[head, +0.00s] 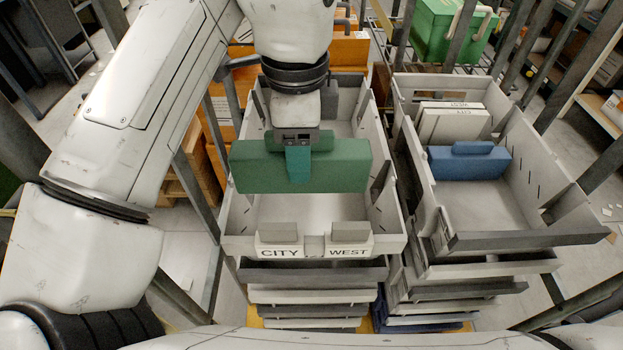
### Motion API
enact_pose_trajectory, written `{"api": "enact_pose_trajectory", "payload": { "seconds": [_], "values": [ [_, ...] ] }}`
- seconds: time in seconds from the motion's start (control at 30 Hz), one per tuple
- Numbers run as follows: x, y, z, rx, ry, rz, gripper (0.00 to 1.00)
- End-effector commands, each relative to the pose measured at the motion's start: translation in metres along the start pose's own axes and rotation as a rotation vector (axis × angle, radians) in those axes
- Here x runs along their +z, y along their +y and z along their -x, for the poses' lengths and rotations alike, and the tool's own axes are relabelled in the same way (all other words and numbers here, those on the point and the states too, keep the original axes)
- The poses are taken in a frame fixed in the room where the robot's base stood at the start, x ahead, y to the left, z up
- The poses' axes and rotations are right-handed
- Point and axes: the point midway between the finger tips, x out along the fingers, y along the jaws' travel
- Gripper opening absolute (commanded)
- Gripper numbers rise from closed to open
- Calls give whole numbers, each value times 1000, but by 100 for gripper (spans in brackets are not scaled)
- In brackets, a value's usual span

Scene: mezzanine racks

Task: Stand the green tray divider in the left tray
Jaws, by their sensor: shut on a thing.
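The green tray divider (340,166) is held upright and crosswise over the left tray (365,245). My gripper (298,165) is shut on the divider's upper middle part, reaching down from above. The divider spans most of the tray's width, and its left end overlaps the tray's left wall in the head view. I cannot tell whether its lower edge touches the tray floor. The left tray is pale grey, with "CITY" and "WEST" labels on its front. Its floor in front of the divider is bare; part of the tray behind is hidden by my gripper and the divider.
The right tray (520,240) holds a blue divider (470,162) and white boxes or cards (450,122) behind it. More trays are stacked beneath both. Grey rack posts stand at both sides. A green crate (452,30) is at the back.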

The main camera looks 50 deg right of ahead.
Motion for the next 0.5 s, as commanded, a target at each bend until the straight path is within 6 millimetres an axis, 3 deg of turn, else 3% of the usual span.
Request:
{"api": "enact_pose_trajectory", "payload": {
  "seconds": [0.13, 0.33, 0.5],
  "values": [
    [0, 0, -21, 0, 0, 0, 17],
    [0, -2, -31, 0, 1, 0, 17],
    [-5, -26, -42, 1, 3, -3, 17]
  ]
}}
